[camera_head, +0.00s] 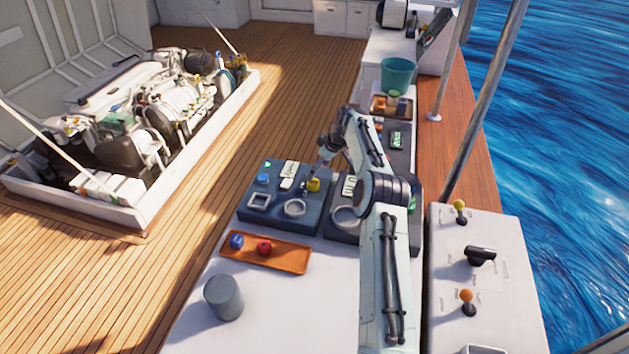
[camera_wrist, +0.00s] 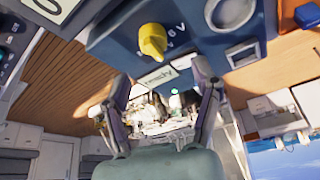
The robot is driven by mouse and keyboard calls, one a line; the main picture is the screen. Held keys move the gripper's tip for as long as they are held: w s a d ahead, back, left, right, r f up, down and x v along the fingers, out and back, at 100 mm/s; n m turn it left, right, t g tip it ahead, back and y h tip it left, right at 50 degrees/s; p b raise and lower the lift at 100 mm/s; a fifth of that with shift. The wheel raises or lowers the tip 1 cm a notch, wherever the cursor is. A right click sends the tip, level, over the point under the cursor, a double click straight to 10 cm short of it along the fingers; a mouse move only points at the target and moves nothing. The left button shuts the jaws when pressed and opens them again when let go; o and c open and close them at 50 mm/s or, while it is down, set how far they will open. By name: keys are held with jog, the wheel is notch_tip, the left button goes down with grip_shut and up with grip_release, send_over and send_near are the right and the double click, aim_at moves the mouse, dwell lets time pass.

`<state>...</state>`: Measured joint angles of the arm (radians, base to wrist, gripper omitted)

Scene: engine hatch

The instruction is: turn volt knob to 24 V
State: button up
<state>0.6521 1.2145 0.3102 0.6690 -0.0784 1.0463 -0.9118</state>
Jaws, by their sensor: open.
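The volt knob (camera_wrist: 152,42) is yellow and stands on the face of a dark blue panel (camera_wrist: 110,38) in the wrist view. Small markings lie around the knob, too small to read for certain. In the head view the yellow knob (camera_head: 313,184) is on the blue panel (camera_head: 262,220), close to the end of my arm. My gripper (camera_wrist: 175,80) has its two fingers spread apart with nothing between them. The knob lies beyond the fingertips, apart from them. In the head view my gripper (camera_head: 324,155) is small and just above the knob.
A "ready" label (camera_wrist: 160,77) and a round ring (camera_wrist: 230,12) are on the panel. An orange tray (camera_head: 290,258) holds a blue and a red piece. A grey cylinder (camera_head: 223,297) stands at the front. A second panel (camera_head: 345,238) adjoins on the right. White table is clear between.

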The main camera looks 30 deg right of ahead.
aim_at(316, 180)
jog(key=shift+s+d+f, duration=0.1)
jog(key=shift+d+f, duration=0.25)
jog(key=shift+f, duration=0.05)
jog(key=shift+x, duration=3)
grip_shut()
